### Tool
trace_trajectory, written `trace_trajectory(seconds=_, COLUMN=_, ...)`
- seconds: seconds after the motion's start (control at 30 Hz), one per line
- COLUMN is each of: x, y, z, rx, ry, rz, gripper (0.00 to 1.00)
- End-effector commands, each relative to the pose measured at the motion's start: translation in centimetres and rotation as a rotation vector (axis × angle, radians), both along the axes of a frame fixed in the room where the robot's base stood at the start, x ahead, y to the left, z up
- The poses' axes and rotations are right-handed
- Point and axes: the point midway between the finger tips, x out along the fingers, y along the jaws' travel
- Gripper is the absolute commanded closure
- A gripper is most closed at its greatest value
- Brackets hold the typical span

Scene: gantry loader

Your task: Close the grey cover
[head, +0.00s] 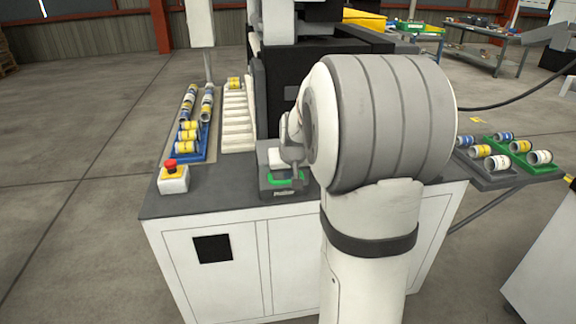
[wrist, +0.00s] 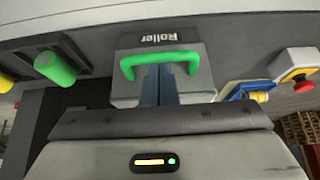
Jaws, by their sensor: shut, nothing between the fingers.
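The grey cover (wrist: 190,88) carries a green handle (wrist: 160,58) and the label "Roller", seen upside down in the wrist view. In the head view the grey cover (head: 280,191) is at the front edge of the dark worktop, with its green handle (head: 285,180) towards me. My gripper (wrist: 160,70) is shut and empty.
A red emergency button (head: 170,164) on a white box stands left of the cover. A blue tray (head: 197,153) of yellow cans and a white stepped rack (head: 238,120) lie behind it. A green cylinder (wrist: 55,68) sticks out beside the cover. Trays of cans (head: 535,169) are at the right.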

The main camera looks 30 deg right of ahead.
Motion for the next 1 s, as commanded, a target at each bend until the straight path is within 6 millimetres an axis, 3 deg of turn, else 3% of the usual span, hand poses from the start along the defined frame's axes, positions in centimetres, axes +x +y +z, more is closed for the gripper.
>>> trace_trajectory(seconds=0.43, x=0.3, y=-0.1, z=-0.5, rx=-0.001, ry=0.0, rz=0.0, gripper=1.0)
trace_trajectory(seconds=0.7, x=0.6, y=-0.3, z=-2.9, rx=0.0, ry=0.001, rz=-0.001, gripper=1.0)
trace_trajectory(seconds=1.0, x=0.5, y=-0.2, z=-3.4, rx=0.003, ry=0.013, rz=-0.001, gripper=1.0)
